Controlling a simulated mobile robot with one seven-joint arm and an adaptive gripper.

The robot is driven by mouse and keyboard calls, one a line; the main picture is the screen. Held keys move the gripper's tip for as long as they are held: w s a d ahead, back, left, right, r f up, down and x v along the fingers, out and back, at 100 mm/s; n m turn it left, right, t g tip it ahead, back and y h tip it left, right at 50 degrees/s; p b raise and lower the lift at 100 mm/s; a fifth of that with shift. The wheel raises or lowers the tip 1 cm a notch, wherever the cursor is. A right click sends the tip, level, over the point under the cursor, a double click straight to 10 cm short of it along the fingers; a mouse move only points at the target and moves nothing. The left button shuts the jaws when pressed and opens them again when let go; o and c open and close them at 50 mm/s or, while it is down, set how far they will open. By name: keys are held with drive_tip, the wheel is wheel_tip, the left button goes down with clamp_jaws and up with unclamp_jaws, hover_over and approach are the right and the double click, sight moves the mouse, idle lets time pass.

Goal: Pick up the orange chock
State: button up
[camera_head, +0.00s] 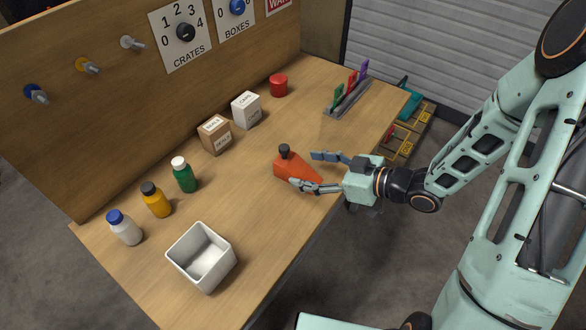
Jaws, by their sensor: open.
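The orange chock (294,168) sits on the wooden table, right of its middle. It is a wedge-like block with a dark knob standing up at its back left end. My gripper (308,172) reaches in from the right, low over the table. Its two fingers are spread. The near finger overlaps the front edge of the chock in the picture, and the far finger lies behind and to the right of it. I cannot tell whether either finger touches the chock. Part of the chock's right end is hidden by the near finger.
On the table (262,205) stand a white bin (180,255), several bottles, a brown box (214,134), a white box (246,110), a red cylinder (279,86) and a grey rack (346,98) with coloured cards. A wooden panel with pegs and dials rises behind.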

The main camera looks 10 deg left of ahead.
sight(294, 164)
drive_tip(key=x, duration=0.5)
drive_tip(key=shift+w+a+f, duration=0.1)
drive_tip(key=shift+w+a, duration=0.15)
drive_tip(key=shift+w, duration=0.1)
drive_tip(key=c, duration=1.4)
